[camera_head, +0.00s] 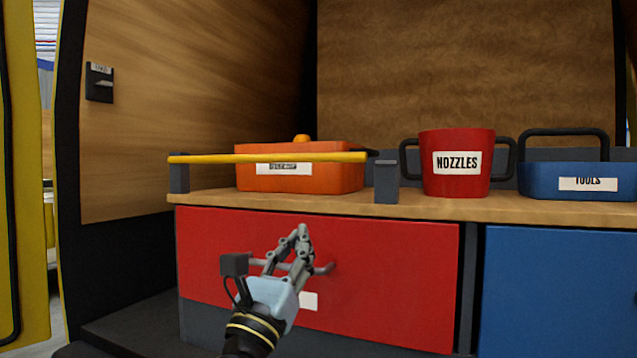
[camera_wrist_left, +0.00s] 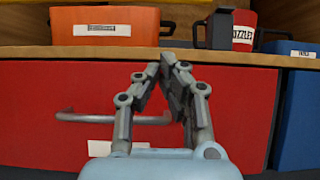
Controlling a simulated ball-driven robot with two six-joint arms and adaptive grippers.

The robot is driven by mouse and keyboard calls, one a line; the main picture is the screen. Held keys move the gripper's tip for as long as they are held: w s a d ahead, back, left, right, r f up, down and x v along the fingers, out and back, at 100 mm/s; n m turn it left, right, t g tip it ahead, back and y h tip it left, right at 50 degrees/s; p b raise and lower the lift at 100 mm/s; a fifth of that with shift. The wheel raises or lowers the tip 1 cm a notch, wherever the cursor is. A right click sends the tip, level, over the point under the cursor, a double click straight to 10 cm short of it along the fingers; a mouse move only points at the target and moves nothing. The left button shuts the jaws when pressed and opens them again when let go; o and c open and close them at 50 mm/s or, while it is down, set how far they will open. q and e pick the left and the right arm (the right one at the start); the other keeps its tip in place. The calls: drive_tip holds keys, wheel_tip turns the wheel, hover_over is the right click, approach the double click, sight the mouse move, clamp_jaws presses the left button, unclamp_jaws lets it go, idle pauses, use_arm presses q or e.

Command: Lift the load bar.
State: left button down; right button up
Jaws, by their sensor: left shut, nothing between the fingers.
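In the left wrist view the bar itself is not clearly visible. My left gripper (camera_head: 303,229) is shut and empty, below the counter edge in front of the red drawer. It also shows shut in the left wrist view (camera_wrist_left: 167,58). It is apart from the bar. My right gripper is in neither view.
An orange box (camera_head: 320,178) stands behind the bar. A red NOZZLES bucket (camera_head: 457,180) and a blue TOOLS caddy (camera_head: 537,182) stand to the right on the counter (camera_head: 430,206). The red drawer (camera_head: 400,270) has a grey handle (camera_head: 323,268) close to my left gripper.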

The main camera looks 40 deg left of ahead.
use_arm(q)
drive_tip(key=p+x, duration=0.1)
drive_tip(key=x, duration=0.6)
drive_tip(key=shift+s+r+p, duration=0.1)
drive_tip(key=shift+r+p, duration=0.1)
drive_tip(key=shift+p, duration=0.15)
drive_tip(key=w+r+p, duration=0.1)
drive_tip(key=r, duration=0.2)
drive_tip(key=w+r+p, duration=0.1)
drive_tip(key=r, duration=0.1)
drive_tip(key=shift+w+a+p, duration=0.3)
drive_tip(key=shift+w, duration=0.05)
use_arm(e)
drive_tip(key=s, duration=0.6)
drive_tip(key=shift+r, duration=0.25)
use_arm(q)
drive_tip(key=shift+f, duration=0.1)
